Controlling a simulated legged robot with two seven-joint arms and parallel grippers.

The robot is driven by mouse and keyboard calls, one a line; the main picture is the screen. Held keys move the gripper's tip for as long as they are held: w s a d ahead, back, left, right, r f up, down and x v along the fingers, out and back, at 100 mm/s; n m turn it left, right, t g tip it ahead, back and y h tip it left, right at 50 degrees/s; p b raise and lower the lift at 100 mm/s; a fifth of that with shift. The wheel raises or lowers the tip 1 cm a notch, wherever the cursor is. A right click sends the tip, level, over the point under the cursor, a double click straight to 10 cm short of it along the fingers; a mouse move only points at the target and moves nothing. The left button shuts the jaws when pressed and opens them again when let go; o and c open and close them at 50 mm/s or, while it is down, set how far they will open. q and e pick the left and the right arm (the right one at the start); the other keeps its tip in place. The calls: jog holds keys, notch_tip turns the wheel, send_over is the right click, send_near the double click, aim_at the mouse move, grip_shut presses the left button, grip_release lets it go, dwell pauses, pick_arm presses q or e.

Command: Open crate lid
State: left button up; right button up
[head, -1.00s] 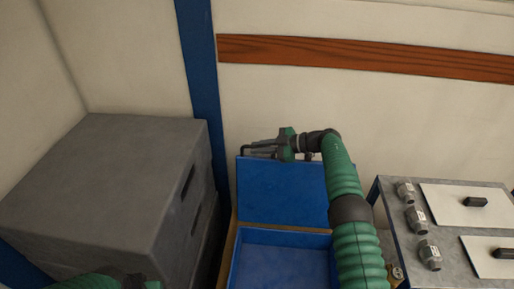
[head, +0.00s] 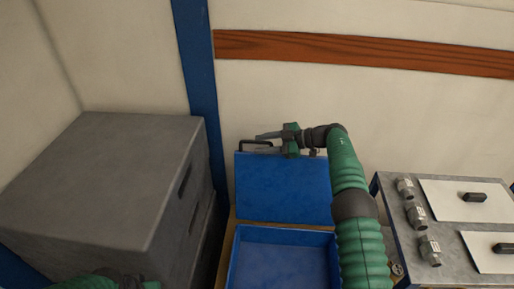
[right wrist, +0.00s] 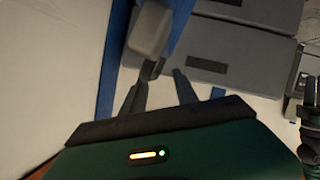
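The blue crate (head: 240,262) stands at the bottom centre of the head view, its inside visible and looking empty. Its blue lid (head: 285,188) is up, standing at the crate's back edge. My right gripper (head: 262,136) points left just above and behind the handle. Its fingers (right wrist: 160,95) look parted in the right wrist view, with nothing clearly between them. My left gripper (head: 125,278) only just shows at the bottom left edge, and its fingers cannot be made out.
A stack of grey cases (head: 110,180) stands left of the crate, beside a blue post (head: 198,80). A metal bench panel (head: 410,240) with several round fittings and white plates is at the right. A wall with a wooden rail (head: 360,52) is behind.

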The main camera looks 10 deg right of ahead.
jog(key=b+v, duration=0.4)
jog(key=v, duration=1)
jog(key=shift+d+f, duration=0.25)
jog(key=shift+d, duration=0.25)
jog(key=shift+a, duration=0.2)
